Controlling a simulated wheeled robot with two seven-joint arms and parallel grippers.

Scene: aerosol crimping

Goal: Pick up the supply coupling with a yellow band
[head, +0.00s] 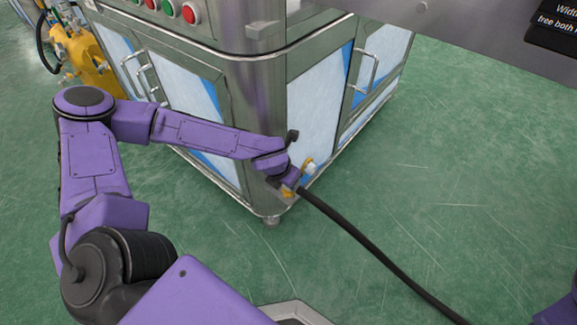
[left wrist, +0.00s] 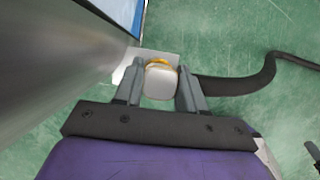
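The supply coupling (left wrist: 161,83) has a pale grey rounded end and a yellow band, seen between the fingers in the left wrist view. In the head view its yellow part (head: 287,191) shows at the end of the black hose, low by the cabinet's near corner. My left gripper (head: 281,184) is there; in the left wrist view my left gripper (left wrist: 161,88) has a finger against each side of the coupling and looks shut on it. The fingers and wrist hide part of the coupling in the head view. My right gripper is out of view.
The black hose (head: 375,253) runs from the coupling to the lower right. The green floor (head: 460,190) at right is open.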

